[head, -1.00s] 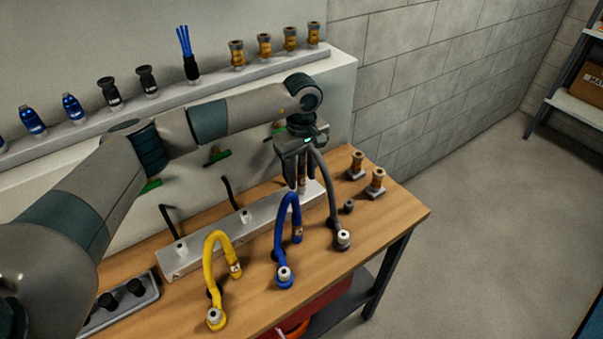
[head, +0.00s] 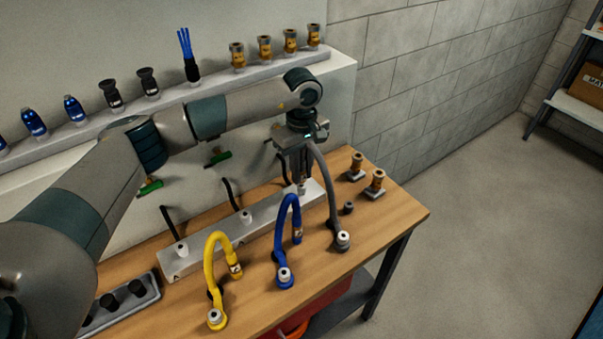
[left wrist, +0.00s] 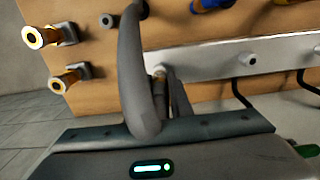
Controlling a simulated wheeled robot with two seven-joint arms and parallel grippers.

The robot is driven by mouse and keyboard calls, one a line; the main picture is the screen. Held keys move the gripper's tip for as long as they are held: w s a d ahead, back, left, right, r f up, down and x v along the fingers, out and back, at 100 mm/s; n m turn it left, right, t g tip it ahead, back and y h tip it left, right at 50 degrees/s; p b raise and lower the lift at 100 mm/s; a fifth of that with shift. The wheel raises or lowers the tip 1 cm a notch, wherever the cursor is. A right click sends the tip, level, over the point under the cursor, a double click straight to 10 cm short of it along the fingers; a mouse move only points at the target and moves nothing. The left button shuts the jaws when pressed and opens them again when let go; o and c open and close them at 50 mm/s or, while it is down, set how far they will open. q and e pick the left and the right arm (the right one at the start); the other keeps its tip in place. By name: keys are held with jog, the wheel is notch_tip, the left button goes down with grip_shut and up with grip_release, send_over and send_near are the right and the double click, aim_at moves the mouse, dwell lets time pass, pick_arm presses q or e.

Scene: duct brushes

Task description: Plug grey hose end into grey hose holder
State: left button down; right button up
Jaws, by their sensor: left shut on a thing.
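My left gripper (head: 302,170) points down over the right end of the grey holder rail (head: 265,222). It is shut on the free end of the grey hose (head: 326,190), which arches from the gripper down to its white-capped base (head: 343,240) on the table. In the left wrist view the grey hose (left wrist: 136,75) bends up in front of the jaws, with its held end (left wrist: 160,80) by the rail (left wrist: 215,65). The end is close to the rightmost holder (head: 302,187); I cannot tell whether it is inside. My right gripper is not in view.
A blue hose (head: 279,235) and a yellow hose (head: 209,262) arch up left of the grey one. Brass fittings (head: 375,184) stand at the table's right. A shelf of brushes and fittings (head: 215,94) runs along the wall behind my arm.

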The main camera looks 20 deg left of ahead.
aim_at(302, 159)
pick_arm(q)
jog(key=shift+r+p, duration=0.6)
jog(key=shift+r, duration=1.5)
